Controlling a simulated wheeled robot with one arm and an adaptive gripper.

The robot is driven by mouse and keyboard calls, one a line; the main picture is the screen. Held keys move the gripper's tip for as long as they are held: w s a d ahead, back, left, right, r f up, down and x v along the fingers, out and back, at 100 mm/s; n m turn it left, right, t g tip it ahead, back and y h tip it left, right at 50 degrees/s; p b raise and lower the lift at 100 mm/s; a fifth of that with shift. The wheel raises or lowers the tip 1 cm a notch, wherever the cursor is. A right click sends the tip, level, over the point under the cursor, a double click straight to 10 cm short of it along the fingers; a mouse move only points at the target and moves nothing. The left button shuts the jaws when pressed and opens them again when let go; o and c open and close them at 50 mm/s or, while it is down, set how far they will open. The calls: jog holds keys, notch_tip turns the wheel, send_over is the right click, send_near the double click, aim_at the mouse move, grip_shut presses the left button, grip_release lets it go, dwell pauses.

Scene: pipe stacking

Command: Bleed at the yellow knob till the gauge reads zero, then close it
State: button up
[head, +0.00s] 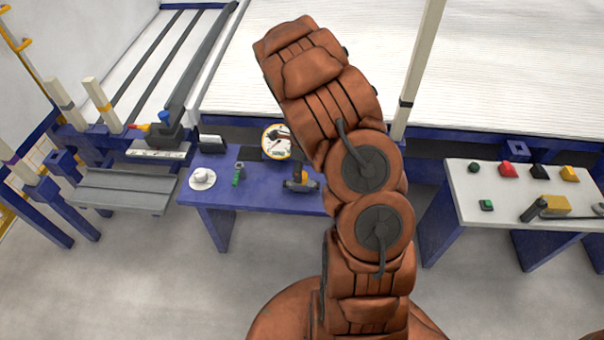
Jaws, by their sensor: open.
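A round gauge (276,142) with a white face and a yellow rim stands at the back of the blue table. A dark and reddish mark shows on its face, but its reading is too small to tell. No yellow knob can be made out for certain beside the gauge. A yellow and dark grey item (301,181) sits on the blue table in front of the gauge, close to my arm. A small yellow-orange piece (569,174) lies on the white table at right. My arm rises through the middle, and my gripper does not show.
The blue table (225,215) also holds a white cup on a saucer (202,179) and a green-ended item (238,174). The white table (470,207) holds several coloured pieces. A grey slatted bench (125,190) stands left. Pale posts rise nearby. Open floor lies in front.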

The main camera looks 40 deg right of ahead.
notch_tip(320, 180, up, 9)
dwell(0.4)
dwell(0.7)
jog(key=s+a+r+n+g, duration=0.1)
jog(key=s+a+r+n, duration=1.2)
jog(key=s+a+n, duration=0.1)
jog(key=s+a+r+n+g, duration=0.15)
jog(key=s+a+n, duration=0.25)
jog(key=s+n, duration=0.45)
jog(key=s+a+r+n, duration=0.2)
jog(key=s+a+n, duration=0.1)
jog(key=s+n, duration=0.5)
notch_tip(320, 180, up, 13)
jog(key=m+p, duration=0.1)
jog(key=p, duration=1.1)
jog(key=shift+w+a+t, duration=0.15)
jog(key=shift+t, duration=0.2)
jog(key=shift+f, duration=0.1)
